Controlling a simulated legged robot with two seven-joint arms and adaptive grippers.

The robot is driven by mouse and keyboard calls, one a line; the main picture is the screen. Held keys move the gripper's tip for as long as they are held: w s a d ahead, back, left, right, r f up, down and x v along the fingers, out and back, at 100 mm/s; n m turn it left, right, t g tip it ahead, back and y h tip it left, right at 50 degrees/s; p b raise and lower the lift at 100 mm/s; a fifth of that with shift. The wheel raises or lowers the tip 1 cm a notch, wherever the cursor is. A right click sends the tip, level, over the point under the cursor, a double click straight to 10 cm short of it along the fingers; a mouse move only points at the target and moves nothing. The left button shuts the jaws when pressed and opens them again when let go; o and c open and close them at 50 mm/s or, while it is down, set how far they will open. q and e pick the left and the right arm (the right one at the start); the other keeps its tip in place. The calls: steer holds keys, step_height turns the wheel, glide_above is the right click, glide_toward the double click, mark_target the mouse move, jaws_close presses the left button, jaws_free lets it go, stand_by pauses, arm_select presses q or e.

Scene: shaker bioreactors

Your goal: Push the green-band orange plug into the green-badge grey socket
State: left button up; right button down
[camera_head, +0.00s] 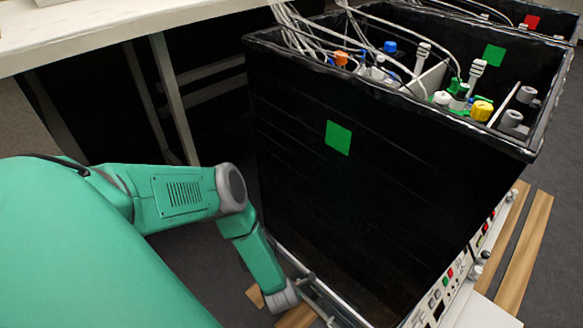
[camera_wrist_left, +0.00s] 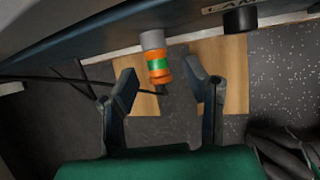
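In the left wrist view, an orange plug (camera_wrist_left: 158,70) with a green band lies end to end with a grey cylindrical piece (camera_wrist_left: 152,40) at the edge of the equipment. I cannot tell how deep the two are joined, and no green badge shows on the grey piece. My left gripper (camera_wrist_left: 162,82) is open, with one finger on each side of the plug and visible gaps to both. In the head view my left arm reaches down beside the black box, and its fingers cannot be made out. My right gripper is not in view.
A tall black box (camera_head: 400,190) with a green square (camera_head: 338,137) holds cables and bottle caps. A white bench (camera_head: 120,30) stands at the upper left. A dark cable (camera_wrist_left: 60,78) runs left from near the plug. Wooden strips (camera_head: 524,255) lie on the floor.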

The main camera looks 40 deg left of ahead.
arm_select(q)
steer(key=v, duration=1.2)
steer(key=shift+f, duration=0.1)
